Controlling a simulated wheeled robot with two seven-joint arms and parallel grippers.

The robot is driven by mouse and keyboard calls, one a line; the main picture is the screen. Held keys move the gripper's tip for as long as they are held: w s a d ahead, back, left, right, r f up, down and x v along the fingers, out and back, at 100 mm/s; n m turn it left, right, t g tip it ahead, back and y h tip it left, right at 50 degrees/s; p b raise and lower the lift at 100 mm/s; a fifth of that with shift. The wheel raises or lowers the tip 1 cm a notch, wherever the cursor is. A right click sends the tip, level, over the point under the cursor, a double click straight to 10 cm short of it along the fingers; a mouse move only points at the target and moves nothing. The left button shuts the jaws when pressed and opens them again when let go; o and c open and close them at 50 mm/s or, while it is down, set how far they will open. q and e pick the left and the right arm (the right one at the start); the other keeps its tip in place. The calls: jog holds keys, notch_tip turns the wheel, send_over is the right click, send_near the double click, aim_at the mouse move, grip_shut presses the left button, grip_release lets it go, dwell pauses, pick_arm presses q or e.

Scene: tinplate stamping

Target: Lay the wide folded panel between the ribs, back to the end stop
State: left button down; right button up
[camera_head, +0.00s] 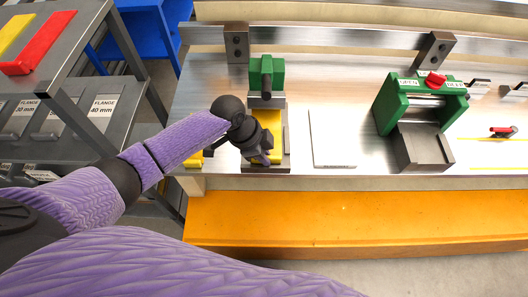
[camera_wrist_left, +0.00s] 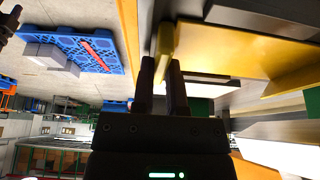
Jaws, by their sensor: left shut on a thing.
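My left gripper (camera_head: 262,157) is over the front of the left workbench station, seen from above, with its fingertips partly hidden by the wrist. In the left wrist view its two fingers (camera_wrist_left: 161,64) are shut on the upright folded edge of a yellow panel (camera_wrist_left: 275,62). The yellow panel also shows in the head view (camera_head: 271,122), partly hidden by my wrist, in front of a green block (camera_head: 259,74) on a grey base. I cannot tell whether the panel touches the base. The ribs and end stop are not clearly visible. My right gripper is not in view.
A green-framed press (camera_head: 389,105) with a grey block stands to the right. A pale flat plate (camera_head: 331,139) lies between the stations. A grey rack at left carries a red panel (camera_head: 42,42) and a yellow one (camera_head: 14,32). An orange beam (camera_head: 330,220) runs below the bench front.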

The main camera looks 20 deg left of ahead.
pick_arm(q)
jog(key=shift+s+p, duration=0.2)
jog(key=shift+p, duration=0.1)
jog(key=c, duration=0.6)
grip_release()
jog(key=p+v, duration=0.2)
jog(key=v, duration=0.8)
